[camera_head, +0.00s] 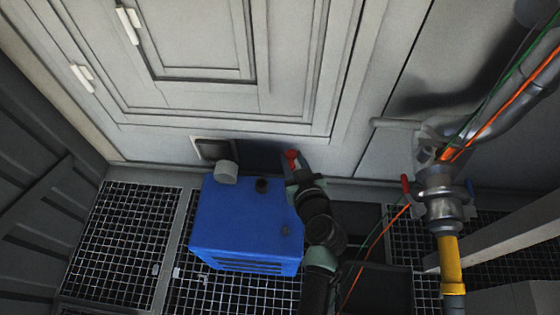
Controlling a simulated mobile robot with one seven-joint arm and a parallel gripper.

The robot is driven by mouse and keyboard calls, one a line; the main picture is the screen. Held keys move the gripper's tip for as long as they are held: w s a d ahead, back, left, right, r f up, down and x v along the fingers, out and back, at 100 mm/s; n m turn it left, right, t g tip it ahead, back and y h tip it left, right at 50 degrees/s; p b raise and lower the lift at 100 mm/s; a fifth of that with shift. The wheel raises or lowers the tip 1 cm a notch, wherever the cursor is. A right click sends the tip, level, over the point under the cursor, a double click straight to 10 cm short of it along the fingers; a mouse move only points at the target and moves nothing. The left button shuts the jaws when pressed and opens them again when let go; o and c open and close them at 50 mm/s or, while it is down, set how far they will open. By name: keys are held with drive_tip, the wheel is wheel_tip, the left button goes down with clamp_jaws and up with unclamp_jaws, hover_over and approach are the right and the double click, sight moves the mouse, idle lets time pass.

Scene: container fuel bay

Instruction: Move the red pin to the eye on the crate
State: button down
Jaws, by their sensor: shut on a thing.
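My gripper (295,172) is at the top right corner of the blue crate (246,224), reaching up from the bottom of the picture. It is shut on the red pin (291,155), whose round red head shows just past the fingertips, in front of a dark panel. The pin's lower part is hidden by the fingers. On the crate's top are a short dark round stub (262,186) and a small dark spot (285,230). I cannot make out for certain which part is the eye, and the crate's right side is partly behind my arm.
A white cylinder (226,172) stands at the crate's back left. Green and orange lines run close to my arm. The grated floor at left (120,240) is free.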

wheel_tip(320, 180, down, 7)
drive_tip(key=w+b, duration=0.1)
drive_tip(key=b, duration=0.4)
drive_tip(key=shift+d+f, duration=0.15)
drive_tip(key=shift+d, duration=0.3)
drive_tip(key=shift+b, duration=0.5)
idle(0.6)
drive_tip(key=shift+f, duration=0.1)
drive_tip(key=shift+f+b, duration=2.55)
drive_tip(key=shift+b, duration=0.4)
drive_tip(key=shift+f+b, duration=0.25)
drive_tip(key=shift+b, duration=0.25)
drive_tip(key=shift+f+b, duration=0.35)
drive_tip(key=shift+b, duration=0.1)
drive_tip(key=c, duration=0.5)
unclamp_jaws()
drive_tip(key=shift+r, duration=0.1)
